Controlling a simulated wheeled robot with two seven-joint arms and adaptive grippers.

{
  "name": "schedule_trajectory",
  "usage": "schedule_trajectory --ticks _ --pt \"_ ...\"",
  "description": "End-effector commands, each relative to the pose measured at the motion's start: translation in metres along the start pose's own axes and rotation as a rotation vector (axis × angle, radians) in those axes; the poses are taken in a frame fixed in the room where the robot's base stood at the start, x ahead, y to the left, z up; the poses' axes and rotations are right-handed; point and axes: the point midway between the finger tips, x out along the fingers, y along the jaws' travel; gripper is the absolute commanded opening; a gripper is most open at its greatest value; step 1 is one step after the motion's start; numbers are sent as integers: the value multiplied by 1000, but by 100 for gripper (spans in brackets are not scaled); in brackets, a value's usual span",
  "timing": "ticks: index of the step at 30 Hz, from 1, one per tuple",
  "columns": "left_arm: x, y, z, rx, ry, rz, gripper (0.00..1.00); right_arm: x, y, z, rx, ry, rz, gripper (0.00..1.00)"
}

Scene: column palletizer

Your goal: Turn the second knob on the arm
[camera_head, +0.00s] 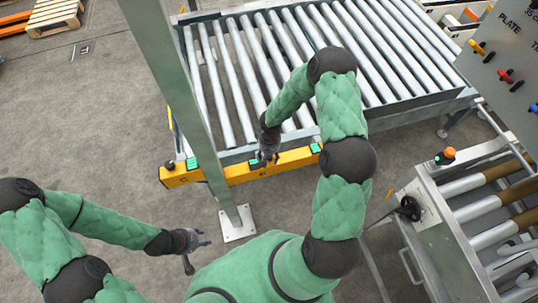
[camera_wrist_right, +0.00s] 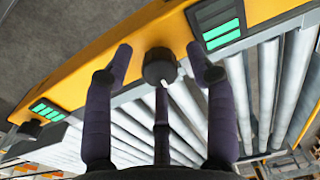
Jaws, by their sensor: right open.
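The yellow arm (camera_head: 235,173) runs along the front of the roller conveyor, with green displays along it. In the right wrist view the black round knob (camera_wrist_right: 160,67), with a white pointer mark, sits on the yellow arm (camera_wrist_right: 95,65). My right gripper (camera_head: 268,157) is over the middle part of the arm. It is open, with fingers on both sides of this knob and a gap to each. Another black knob (camera_wrist_right: 30,129) shows at lower left. My left gripper (camera_head: 196,247) is open and empty over the floor, away from the arm.
A grey post (camera_head: 190,95) with a floor plate stands between my arms, close to the yellow arm. The roller conveyor (camera_head: 245,80) lies behind. A control panel (camera_head: 510,60) with coloured knobs and a second roller unit (camera_head: 435,225) are at right.

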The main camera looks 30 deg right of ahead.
Motion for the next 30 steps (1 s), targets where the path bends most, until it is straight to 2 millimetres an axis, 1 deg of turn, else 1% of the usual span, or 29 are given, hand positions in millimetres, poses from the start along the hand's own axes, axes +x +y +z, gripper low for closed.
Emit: schedule_trajectory --ticks 6,7,8,9,11,12,13,23,30 --pt "0 0 0 0 0 0 40 0 0 0 0 0 0 56" --pt "0 0 0 0 0 0 40 0 0 0 0 0 0 51" --pt "0 0 0 0 0 0 40 0 0 0 0 0 0 42" --pt "0 0 0 0 0 0 40 0 0 0 0 0 0 31" --pt "0 0 0 0 0 0 40 0 0 0 0 0 0 14" --pt "0 0 0 0 0 0 40 0 0 0 -1 0 0 3" --pt "0 0 0 0 0 0 40 0 0 0 -1 0 0 0" --pt "1 0 0 0 0 0 40 0 0 0 -30 -1 0 0" --pt "3 -1 0 0 0 0 40 1 0 0 -154 -4 -1 0"
